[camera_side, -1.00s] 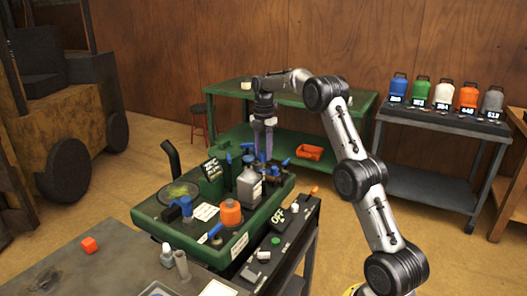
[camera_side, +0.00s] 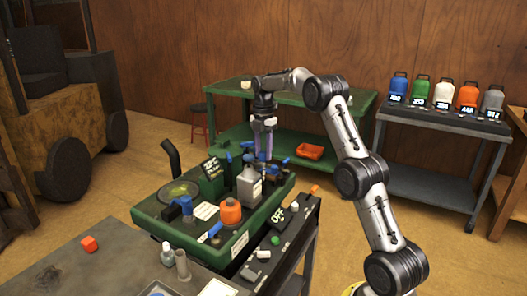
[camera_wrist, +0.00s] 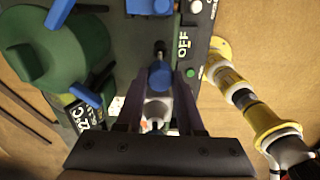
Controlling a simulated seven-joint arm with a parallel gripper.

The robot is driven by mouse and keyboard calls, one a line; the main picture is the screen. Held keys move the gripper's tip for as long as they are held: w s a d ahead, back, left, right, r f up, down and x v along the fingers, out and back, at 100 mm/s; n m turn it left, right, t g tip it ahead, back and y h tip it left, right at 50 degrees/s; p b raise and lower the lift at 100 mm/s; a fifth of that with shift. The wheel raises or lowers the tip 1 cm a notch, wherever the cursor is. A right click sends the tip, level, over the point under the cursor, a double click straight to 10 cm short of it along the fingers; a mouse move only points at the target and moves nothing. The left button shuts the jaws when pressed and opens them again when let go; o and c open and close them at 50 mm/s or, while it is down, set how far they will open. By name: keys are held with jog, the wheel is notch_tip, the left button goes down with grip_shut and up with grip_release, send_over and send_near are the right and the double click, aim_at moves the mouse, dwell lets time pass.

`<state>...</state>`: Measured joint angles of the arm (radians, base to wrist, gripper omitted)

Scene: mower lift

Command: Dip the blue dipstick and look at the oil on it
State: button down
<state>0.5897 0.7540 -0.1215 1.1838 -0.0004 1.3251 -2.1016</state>
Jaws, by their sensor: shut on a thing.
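My gripper (camera_side: 263,157) points down over the back part of the green mower deck (camera_side: 150,214) in the side view. In the wrist view my gripper (camera_wrist: 158,90) has its two dark fingers on either side of a blue handle (camera_wrist: 160,74), which looks like the blue dipstick's top, and is shut on it. A dark rod end shows just past the handle. The dipstick's lower part is hidden, so I cannot tell how deep it sits or see oil on it.
A grey bottle (camera_side: 249,186) and an orange round part (camera_side: 230,212) stand close by on the deck. An OFF panel (camera_side: 284,222) is at its right. Coloured cans stand on a cart (camera_side: 440,126) behind.

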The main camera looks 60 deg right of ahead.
aim_at(264, 181)
jog(key=shift+f, duration=0.15)
jog(key=shift+f, duration=1.3)
jog(key=shift+f, duration=1.5)
jog(key=shift+f, duration=0.15)
jog(key=shift+f, duration=1.2)
jog(key=shift+r, duration=0.1)
jog(key=shift+r, duration=5.2)
